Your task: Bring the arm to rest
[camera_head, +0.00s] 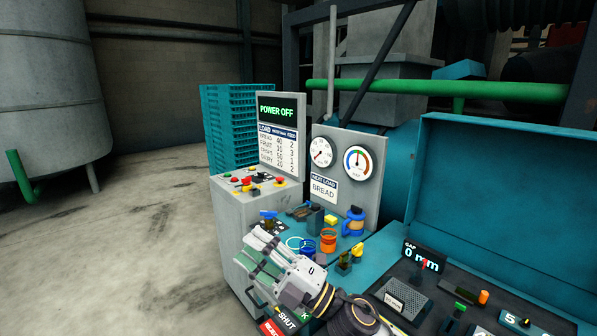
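My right gripper (262,262) is in the lower middle of the head view, at the end of my arm coming in from the bottom. It points left and hangs in front of the grey cabinet (232,232) and the teal worktop's near edge. Its pale fingers with green pads look spread, and I see nothing held between them. My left gripper is not in view.
The panel sign (276,111) reads POWER OFF. A blue bottle (354,221), an orange container (328,240) and small items stand on the worktop just beyond the gripper. A control desk (470,310) is at lower right. Open floor (120,250) lies left.

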